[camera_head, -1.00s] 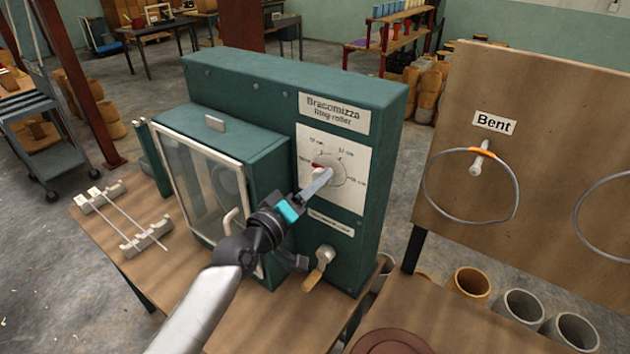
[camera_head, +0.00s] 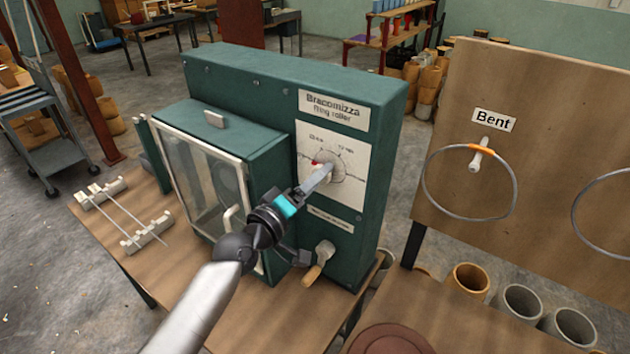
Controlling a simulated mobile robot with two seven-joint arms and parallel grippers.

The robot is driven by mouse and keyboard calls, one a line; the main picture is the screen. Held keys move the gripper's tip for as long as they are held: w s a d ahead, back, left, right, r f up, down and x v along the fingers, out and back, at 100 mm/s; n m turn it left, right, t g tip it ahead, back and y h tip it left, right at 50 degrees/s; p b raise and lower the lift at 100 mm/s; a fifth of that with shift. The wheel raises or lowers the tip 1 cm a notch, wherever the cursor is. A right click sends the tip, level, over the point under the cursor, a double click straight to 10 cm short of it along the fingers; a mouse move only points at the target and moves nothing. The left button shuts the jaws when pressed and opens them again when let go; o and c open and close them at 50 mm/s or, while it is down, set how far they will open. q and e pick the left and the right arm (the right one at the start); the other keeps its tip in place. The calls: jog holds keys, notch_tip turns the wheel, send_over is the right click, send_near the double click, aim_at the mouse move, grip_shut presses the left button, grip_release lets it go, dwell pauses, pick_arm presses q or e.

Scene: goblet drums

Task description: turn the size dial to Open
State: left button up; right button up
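The size dial (camera_head: 320,167) is on a white plate (camera_head: 346,190) on the front of the green ring roller (camera_head: 376,130). A small red mark shows at the dial's upper left. The marks around it are too small to read surely, and I cannot make out the word Open. My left gripper (camera_head: 314,181) reaches up from below, its fingertips at the dial and covering much of it. The fingers look close together, but whether they grip the knob is hidden. My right gripper is out of view.
A glazed door with a handle (camera_head: 232,218) stands left of the dial. A crank (camera_head: 319,262) sticks out below it. A board labelled Bent (camera_head: 494,121) with hanging rings stands to the right. Rods on holders (camera_head: 122,214) lie on the table at left.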

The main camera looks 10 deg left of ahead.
pick_arm(q)
jog(key=shift+o, duration=0.8)
jog(key=b+v, duration=0.2)
jog(key=v, duration=1.3)
jog(key=shift+s, duration=0.15)
